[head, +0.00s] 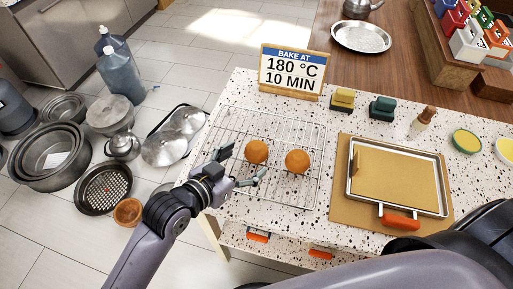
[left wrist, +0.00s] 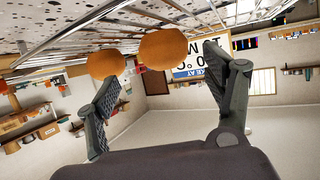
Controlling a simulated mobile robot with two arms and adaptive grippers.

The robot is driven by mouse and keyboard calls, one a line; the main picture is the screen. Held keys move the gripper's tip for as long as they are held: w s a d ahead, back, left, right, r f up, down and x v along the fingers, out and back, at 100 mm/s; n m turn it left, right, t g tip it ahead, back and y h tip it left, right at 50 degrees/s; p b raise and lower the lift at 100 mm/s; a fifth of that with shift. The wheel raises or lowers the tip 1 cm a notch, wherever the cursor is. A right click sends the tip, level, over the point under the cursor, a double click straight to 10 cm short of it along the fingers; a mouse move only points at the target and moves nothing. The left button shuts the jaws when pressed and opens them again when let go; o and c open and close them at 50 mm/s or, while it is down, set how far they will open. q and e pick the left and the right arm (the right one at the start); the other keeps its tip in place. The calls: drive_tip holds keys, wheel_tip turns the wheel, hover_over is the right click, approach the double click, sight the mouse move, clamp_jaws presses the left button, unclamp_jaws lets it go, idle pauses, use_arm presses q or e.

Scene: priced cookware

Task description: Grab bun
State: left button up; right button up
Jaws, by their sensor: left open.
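Two round orange-brown buns sit on a wire rack (head: 228,125) on the speckled counter: a left bun (head: 256,151) and a right bun (head: 297,160). My left gripper (head: 241,166) is open and empty, low over the rack, just left of the left bun, with its fingers spread towards it. In the left wrist view, which is upside down, the nearer bun (left wrist: 170,50) shows between the fingertips (left wrist: 160,75). The other bun (left wrist: 106,63) shows beyond the left finger. I see no finger clearly touching a bun. My right gripper is not in view.
A sign (head: 292,72) reading 180 °C 10 MIN stands behind the rack. A framed tray (head: 438,172) on a brown board lies to the right, with sponges (head: 382,108) behind. Pots and pans (head: 50,155) stand on the floor left of the counter.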

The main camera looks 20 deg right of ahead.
sight(252, 152)
use_arm(q)
drive_tip(key=shift+w+r+p+x, duration=0.15)
drive_tip(key=shift+p+x, duration=0.2)
drive_tip(key=shift+x, duration=1.25)
drive_tip(key=shift+w+r+p+x, duration=0.15)
drive_tip(key=shift+p+x, duration=0.2)
drive_tip(key=shift+x, duration=1.3)
drive_tip(key=shift+a, duration=0.1)
drive_tip(key=c, duration=1.2)
